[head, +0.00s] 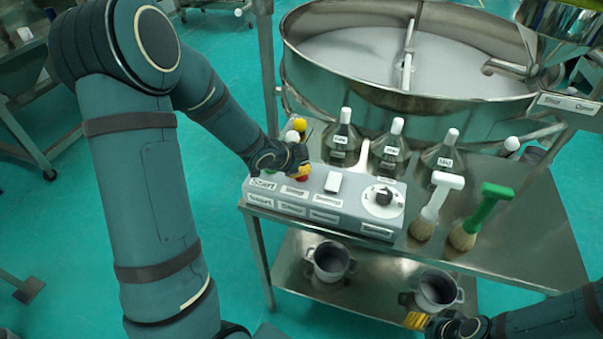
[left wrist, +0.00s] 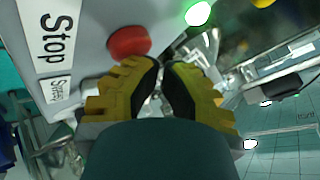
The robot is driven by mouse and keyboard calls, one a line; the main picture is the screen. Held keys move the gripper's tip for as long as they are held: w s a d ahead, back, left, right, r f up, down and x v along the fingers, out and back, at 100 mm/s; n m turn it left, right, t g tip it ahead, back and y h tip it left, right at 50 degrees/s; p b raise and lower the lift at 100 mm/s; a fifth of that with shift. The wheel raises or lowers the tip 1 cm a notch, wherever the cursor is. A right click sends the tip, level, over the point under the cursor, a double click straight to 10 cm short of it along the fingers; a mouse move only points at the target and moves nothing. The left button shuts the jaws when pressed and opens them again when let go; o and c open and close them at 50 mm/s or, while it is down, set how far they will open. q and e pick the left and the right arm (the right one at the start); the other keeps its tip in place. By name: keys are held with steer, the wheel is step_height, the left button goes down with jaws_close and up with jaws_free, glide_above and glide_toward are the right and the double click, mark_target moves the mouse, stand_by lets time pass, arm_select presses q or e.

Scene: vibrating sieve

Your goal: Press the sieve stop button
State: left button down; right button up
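The red stop button (head: 302,176) sits on the grey control panel (head: 345,212), behind the row of white labels, and my left gripper partly covers it in the head view. In the left wrist view the red button (left wrist: 128,41) is round and beside the large "Stop" label (left wrist: 58,36). My left gripper (left wrist: 160,70) has its yellow fingertips together and empty, just beside and below the button in that view; contact cannot be told. My right gripper (head: 412,312) is low at the right, by a pot; its fingers are partly hidden.
Several labelled bottles (head: 389,150) stand behind the panel. A white-handled brush (head: 434,205) and a green-handled brush (head: 480,215) stand to its right. The large round sieve (head: 430,105) is behind. Two pots (head: 330,262) (head: 437,290) sit on the lower shelf.

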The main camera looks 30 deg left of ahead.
arm_select(q)
steer(key=shift+f+b, duration=0.3)
steer(key=shift+f, duration=0.05)
stand_by(0.6)
steer(key=shift+r+p, duration=0.9)
steer(key=shift+r, duration=0.1)
step_height(320, 180, up, 5)
steer(key=p, duration=0.4)
steer(key=shift+p, duration=0.3)
